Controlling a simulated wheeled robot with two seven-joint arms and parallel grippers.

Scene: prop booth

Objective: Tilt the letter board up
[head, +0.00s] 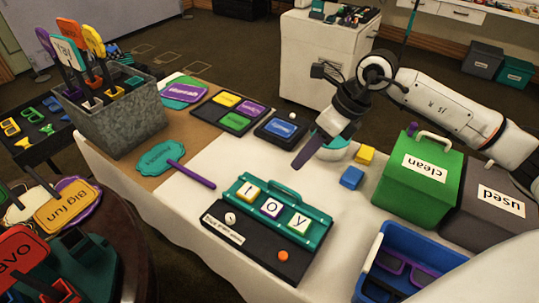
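The letter board (312,242) is teal with a handle along its far edge. It lies low on or against a black base (250,245) near the front of the white table. I cannot tell whether it is quite flat. Three letter tiles, yellow-edged, purple-edged and green-edged, sit in a row on it. The base has a white knob, a label strip and an orange knob. My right gripper (305,154) is above the table beyond the board, apart from its handle, with a dark finger pointing down left. Its opening is not clear from here. My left gripper is out of view.
A blue block (351,177) and a yellow block (365,155) lie right of my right gripper. The green "clean" box (415,190) and grey "used" box stand at right, with a blue crate (430,259) in front. A teal paddle sign (163,158) lies left of the board.

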